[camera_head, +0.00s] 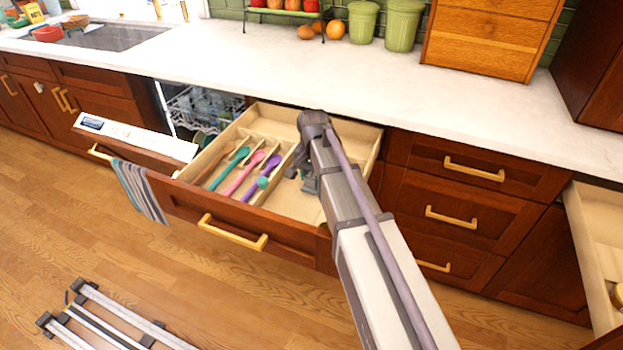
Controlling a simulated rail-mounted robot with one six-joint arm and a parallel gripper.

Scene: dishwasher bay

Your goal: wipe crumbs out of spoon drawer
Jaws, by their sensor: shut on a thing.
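The spoon drawer (290,205) is pulled open below the counter. Its left part has narrow wooden compartments with colored spoons: a teal one (228,170), a pink one (243,176) and a purple one (262,180). The right part is a wider pale space, partly covered by my arm. My gripper (308,184) points down into the drawer, just right of the spoon compartments. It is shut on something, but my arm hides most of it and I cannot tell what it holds. A small teal bit shows beside it. I cannot make out any crumbs.
A dishwasher (138,134) stands partly open at left, with a striped towel (139,190) hanging from its handle. Another open drawer (601,240) is at far right. A metal rack or frame (105,320) is on the floor. The counter (300,75) above the drawer is clear.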

